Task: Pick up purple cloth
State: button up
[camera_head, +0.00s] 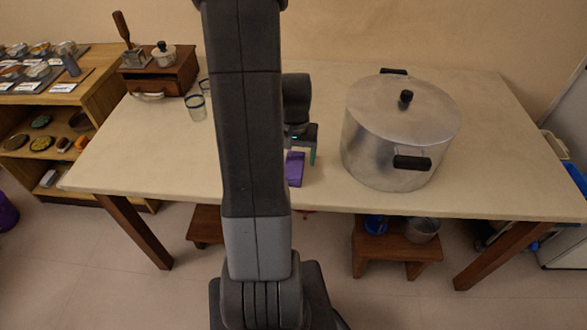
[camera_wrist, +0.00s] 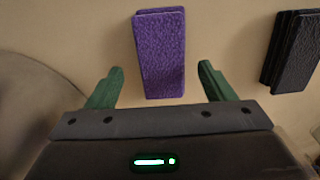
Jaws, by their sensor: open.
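The purple cloth (camera_head: 295,168) is a small folded rectangle on the table, left of the big pot and partly hidden by my arm in the head view. In the wrist view the purple cloth (camera_wrist: 160,45) is upright in the picture, with its lower end between the two green fingers. My gripper (camera_wrist: 160,72) is open and empty, with a gap on both sides of the cloth. In the head view my gripper (camera_head: 304,152) is just beyond the cloth, low over the table. I cannot tell its exact height.
A large lidded metal pot (camera_head: 388,145) stands right of the cloth. A black folded item (camera_wrist: 293,50) lies beside the cloth in the wrist view. Glasses (camera_head: 195,107) and a wooden box (camera_head: 160,75) are at the table's left. The table's front edge is close to the cloth.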

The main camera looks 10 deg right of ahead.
aim_at(294, 163)
notch_tip(294, 163, down, 4)
jog(key=shift+a, duration=0.15)
jog(key=shift+c, duration=0.2)
jog(key=c, duration=1)
jog(key=shift+r, duration=0.1)
notch_tip(294, 163, up, 10)
jog(key=shift+f, duration=0.1)
